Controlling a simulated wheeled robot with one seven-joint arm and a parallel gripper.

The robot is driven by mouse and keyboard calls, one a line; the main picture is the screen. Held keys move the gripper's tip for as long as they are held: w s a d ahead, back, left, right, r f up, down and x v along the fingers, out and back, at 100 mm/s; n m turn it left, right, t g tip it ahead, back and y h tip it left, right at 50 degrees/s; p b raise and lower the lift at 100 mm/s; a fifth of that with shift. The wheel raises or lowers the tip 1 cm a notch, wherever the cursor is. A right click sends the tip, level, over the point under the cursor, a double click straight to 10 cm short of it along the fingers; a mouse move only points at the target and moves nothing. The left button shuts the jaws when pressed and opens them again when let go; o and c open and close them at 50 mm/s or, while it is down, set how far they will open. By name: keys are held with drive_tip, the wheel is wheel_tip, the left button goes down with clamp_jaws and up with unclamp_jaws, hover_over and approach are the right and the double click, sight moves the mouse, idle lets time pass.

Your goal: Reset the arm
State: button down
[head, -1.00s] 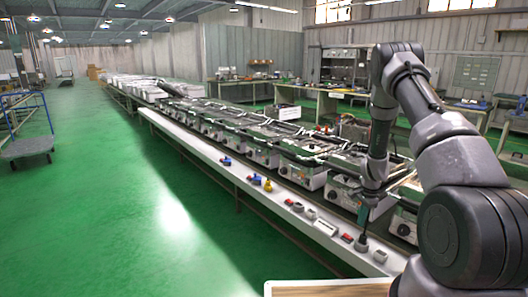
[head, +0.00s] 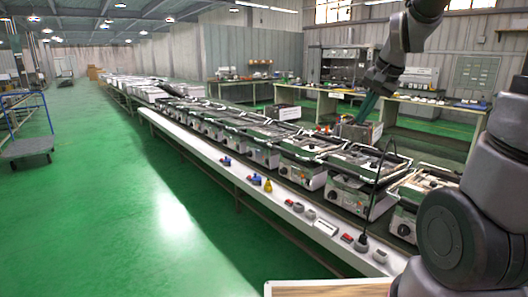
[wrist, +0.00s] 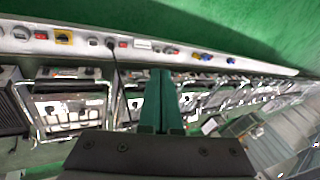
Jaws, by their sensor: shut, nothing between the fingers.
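My gripper (head: 366,108) shows in the head view at the upper right, raised above the row of heating units. Its green fingers are shut with nothing between them. In the wrist view the fingers (wrist: 161,100) lie together, seen over the units and the white ledge. My arm bends up out of the top of the head view. A black plug (head: 362,240) with its cable standing up sits on the white ledge, apart from my gripper.
The long row of heating units (head: 352,182) runs along the conveyor line. The white ledge (head: 213,158) carries several sockets, switches and a yellow piece (head: 268,186). Workbenches (head: 432,107) stand behind. A blue trolley (head: 28,147) stands on the open green floor at left.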

drive_tip(key=s+a+r+n+t, duration=0.1)
drive_tip(key=s+r+n, duration=0.1)
drive_tip(key=s, duration=0.6)
drive_tip(key=s+a+r+n+t, duration=0.1)
drive_tip(key=s+r, duration=0.3)
drive_tip(key=s, duration=0.5)
drive_tip(key=shift+a+r+n, duration=0.25)
drive_tip(key=shift+r+n, duration=0.1)
drive_tip(key=shift+n, duration=0.05)
